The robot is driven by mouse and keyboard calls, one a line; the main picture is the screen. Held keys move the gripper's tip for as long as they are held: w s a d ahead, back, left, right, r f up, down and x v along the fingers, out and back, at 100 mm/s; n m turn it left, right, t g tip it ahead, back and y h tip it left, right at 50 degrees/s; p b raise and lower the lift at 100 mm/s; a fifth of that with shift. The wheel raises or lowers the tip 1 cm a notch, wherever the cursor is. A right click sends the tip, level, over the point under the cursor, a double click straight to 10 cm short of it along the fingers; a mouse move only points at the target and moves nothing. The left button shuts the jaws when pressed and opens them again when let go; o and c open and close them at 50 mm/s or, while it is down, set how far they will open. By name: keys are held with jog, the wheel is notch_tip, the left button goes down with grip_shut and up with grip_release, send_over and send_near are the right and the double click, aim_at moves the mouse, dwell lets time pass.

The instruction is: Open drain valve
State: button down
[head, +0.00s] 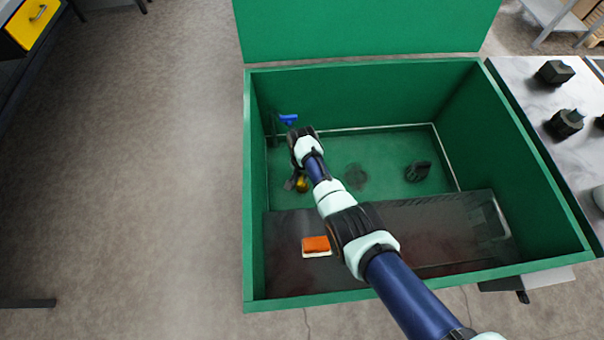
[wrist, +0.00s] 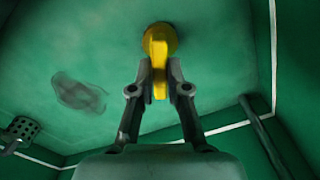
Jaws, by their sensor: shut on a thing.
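The yellow drain valve handle (wrist: 158,45) sticks out from a round yellow base on the green tank surface in the wrist view. My gripper (wrist: 158,78) is shut on the handle, with one finger on each side of it. In the head view the yellow valve (head: 302,185) shows in small part inside the green tank (head: 247,200), low at the left. My gripper (head: 295,183) is beside it there, and my wrist hides much of the contact.
A blue handle (head: 288,119) is at the tank's back left. A dark stain (head: 356,177) and a black object (head: 418,171) are on the tank floor. An orange and white sponge (head: 316,246) lies on the dark front ledge (head: 440,235). The tank walls surround my arm.

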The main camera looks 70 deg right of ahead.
jog(key=n, duration=0.5)
jog(key=shift+n, duration=0.4)
dwell(0.3)
jog(key=c, duration=1.1)
grip_release()
jog(key=shift+c, duration=0.2)
notch_tip(320, 180, up, 12)
